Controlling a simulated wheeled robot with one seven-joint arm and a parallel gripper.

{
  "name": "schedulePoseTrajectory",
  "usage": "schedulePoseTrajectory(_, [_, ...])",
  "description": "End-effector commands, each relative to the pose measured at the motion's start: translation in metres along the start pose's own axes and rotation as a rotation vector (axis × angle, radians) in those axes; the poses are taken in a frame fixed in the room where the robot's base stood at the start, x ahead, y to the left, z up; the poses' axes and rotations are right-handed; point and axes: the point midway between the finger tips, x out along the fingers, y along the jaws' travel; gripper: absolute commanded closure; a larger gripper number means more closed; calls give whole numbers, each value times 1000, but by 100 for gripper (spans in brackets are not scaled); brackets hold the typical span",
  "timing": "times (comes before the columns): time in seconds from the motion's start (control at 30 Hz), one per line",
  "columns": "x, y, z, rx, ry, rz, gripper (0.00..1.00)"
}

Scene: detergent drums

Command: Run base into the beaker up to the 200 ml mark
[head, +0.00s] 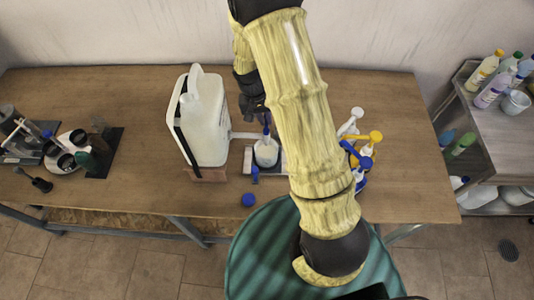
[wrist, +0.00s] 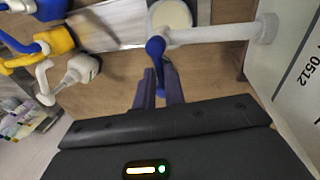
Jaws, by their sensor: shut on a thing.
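The white drum (head: 205,125) stands on a brown block on the table, with a dark strap around it. Its white tap pipe (head: 242,135) runs right from the drum; the pipe also shows in the wrist view (wrist: 215,34). The beaker (head: 266,153) stands below the pipe's end. From above it shows as a pale round shape in the wrist view (wrist: 172,14); I cannot read its level or marks. My gripper (wrist: 158,88) is shut on the blue tap lever (wrist: 156,50). In the head view my arm partly hides this spot.
Blue, yellow and white pump heads (head: 362,145) stand right of my arm. A blue cap (head: 248,199) lies near the front edge. A rack with dark holders (head: 75,150) is at the left. A shelf with bottles (head: 490,130) stands at the right.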

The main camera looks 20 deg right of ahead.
Motion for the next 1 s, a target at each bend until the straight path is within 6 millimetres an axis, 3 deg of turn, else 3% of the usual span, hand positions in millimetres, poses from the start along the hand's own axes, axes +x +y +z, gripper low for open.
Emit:
schedulePoseTrajectory(0.07, [-1,-3,-1,-4,4,-5,100])
schedulePoseTrajectory(0.1, [-1,-3,-1,-4,4,-5,83])
schedulePoseTrajectory(0.2, [-1,-3,0,-3,4,-5,63])
schedulePoseTrajectory(0.93, [-1,-4,1,1,1,-2,63])
schedulePoseTrajectory(1.0, [-1,-4,1,1,1,-2,54])
